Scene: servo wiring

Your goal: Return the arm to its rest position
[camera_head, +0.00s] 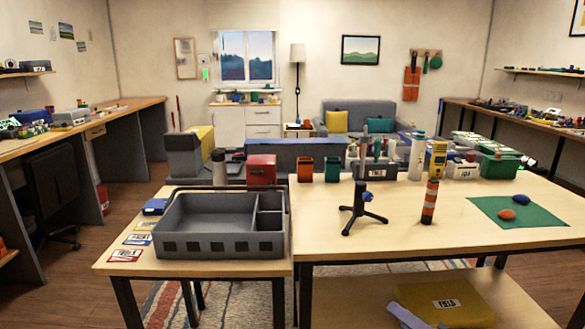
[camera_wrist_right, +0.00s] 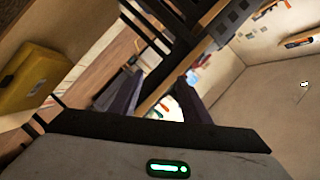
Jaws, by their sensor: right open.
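My right gripper (camera_wrist_right: 158,80) shows in the right wrist view with its two dark fingers apart and nothing visible between them. A dark bar and a grey body with a green light lie below the fingers. Past the fingers are dark frame bars and wooden floor. In the head view, a pale lavender piece (camera_head: 408,316) shows at the bottom edge beside a yellow case; I cannot tell whether it is part of my right arm. My left gripper is in neither view.
The yellow case (camera_head: 446,302) lies on the lower shelf and also shows in the wrist view (camera_wrist_right: 32,80). A grey tray (camera_head: 215,245) stands on the left table. A black tripod (camera_head: 358,208), a striped orange post (camera_head: 430,202) and a green mat (camera_head: 525,218) are on the right table (camera_head: 400,235).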

